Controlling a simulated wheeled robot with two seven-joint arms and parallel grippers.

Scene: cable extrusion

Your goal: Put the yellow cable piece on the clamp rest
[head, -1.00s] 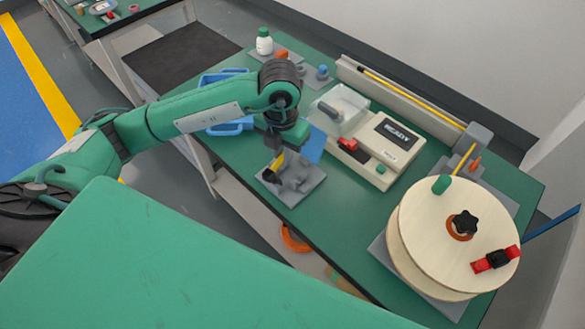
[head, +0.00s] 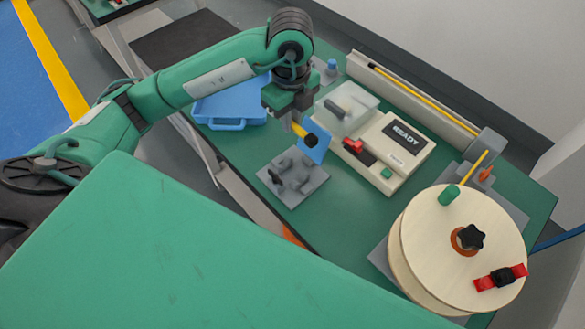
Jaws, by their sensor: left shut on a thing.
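A short yellow cable piece (head: 299,129) with a black end is held in my left gripper (head: 290,120). The gripper is shut on it, pointing down, and the piece is tilted with its black end toward the lower right. A grey fixture plate (head: 300,195) with raised posts and a black knob lies on the green bench below the gripper; it looks like the clamp rest. The cable piece looks apart from it and above it. A blue flat panel (head: 315,146) stands just behind the black end. My right gripper is not in view.
A cream machine with a READY display (head: 405,135) and a clear-lidded box stands right of the gripper. A wooden spool (head: 430,225) fills the bench's right end. A yellow cable (head: 425,98) lies along the back channel. A blue tray (head: 230,110) sits at left.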

